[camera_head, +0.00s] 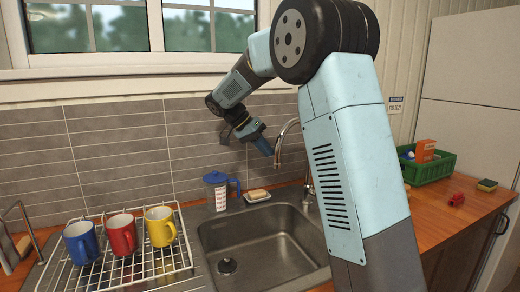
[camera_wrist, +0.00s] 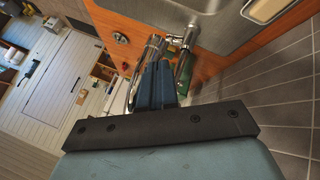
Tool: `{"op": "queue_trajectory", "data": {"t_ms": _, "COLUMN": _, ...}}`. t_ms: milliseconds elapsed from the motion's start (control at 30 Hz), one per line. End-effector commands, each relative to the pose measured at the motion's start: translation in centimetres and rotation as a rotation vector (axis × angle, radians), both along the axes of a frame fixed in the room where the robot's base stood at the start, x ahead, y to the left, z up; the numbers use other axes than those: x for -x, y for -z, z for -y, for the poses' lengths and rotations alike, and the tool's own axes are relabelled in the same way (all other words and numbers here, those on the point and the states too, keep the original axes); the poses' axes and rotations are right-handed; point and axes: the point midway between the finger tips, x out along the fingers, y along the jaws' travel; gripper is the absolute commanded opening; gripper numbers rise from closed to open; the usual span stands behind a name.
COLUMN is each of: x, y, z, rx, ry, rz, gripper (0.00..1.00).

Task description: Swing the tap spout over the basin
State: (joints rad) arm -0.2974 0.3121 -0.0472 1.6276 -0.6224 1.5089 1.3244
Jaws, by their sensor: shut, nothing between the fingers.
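The chrome tap spout (camera_head: 278,143) arches up behind the right end of the basin, its tip hanging over or near the basin's back right part. The steel basin (camera_head: 215,237) is set in the counter, with a dark drain inside. My gripper (camera_head: 267,151) is shut and empty, at the left side of the spout's arch and close to it. In the wrist view, my blue fingers (camera_wrist: 155,72) lie beside the chrome tap (camera_wrist: 184,66); contact cannot be told. My arm hides part of the tap's surroundings in the head view.
A blue-lidded jug (camera_head: 216,190) and soap on a dish (camera_head: 257,195) stand behind the basin. A rack (camera_head: 182,262) with blue, red and yellow mugs is at left. A green crate (camera_head: 436,169), red toy (camera_head: 456,199) and sponge (camera_head: 487,185) are at right.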

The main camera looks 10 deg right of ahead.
Motion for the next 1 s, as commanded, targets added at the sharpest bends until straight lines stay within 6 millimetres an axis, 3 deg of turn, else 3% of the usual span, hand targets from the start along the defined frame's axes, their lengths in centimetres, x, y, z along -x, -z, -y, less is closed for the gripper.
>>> {"op": "queue_trajectory", "data": {"t_ms": 233, "x": -0.2, "y": -1.7, "z": -1.4, "rx": 0.0, "ry": -0.001, "rz": 0.002, "gripper": 0.0}}
{"op": "queue_trajectory", "data": {"t_ms": 700, "x": -0.8, "y": -8.4, "z": -7.1, "rx": -0.001, "ry": -0.002, "rz": 0.001, "gripper": 0.0}}
{"op": "queue_trajectory", "data": {"t_ms": 1000, "x": -0.9, "y": -10.4, "z": -8.6, "rx": -0.003, "ry": -0.003, "rz": 0.0, "gripper": 0.0}}
